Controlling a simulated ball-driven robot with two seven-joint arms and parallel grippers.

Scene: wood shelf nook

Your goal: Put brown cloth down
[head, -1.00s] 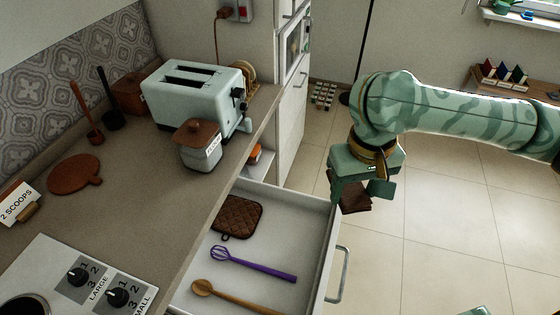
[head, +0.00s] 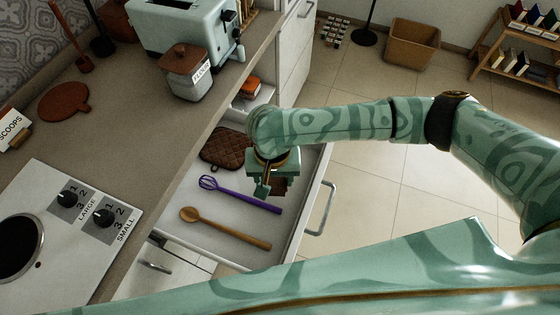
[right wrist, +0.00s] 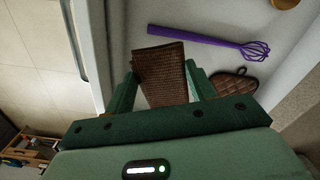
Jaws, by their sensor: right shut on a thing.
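The brown cloth (right wrist: 163,72) shows in the right wrist view, folded and ribbed, pinched between the two fingers of my right gripper (right wrist: 163,88). In the head view my right gripper (head: 264,188) is over the open pale drawer (head: 252,221), near its outer side, and largely hides the cloth. The wrist view shows the drawer floor beyond the cloth; I cannot tell whether the cloth touches it. My left gripper is not in view.
The drawer holds a brown quilted pot holder (head: 223,148), a purple whisk (head: 240,195) and a wooden spoon (head: 225,228). The counter (head: 140,115) runs along the left, with a toaster (head: 185,25) and a lidded canister (head: 187,75). A basket (head: 412,45) stands on the floor.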

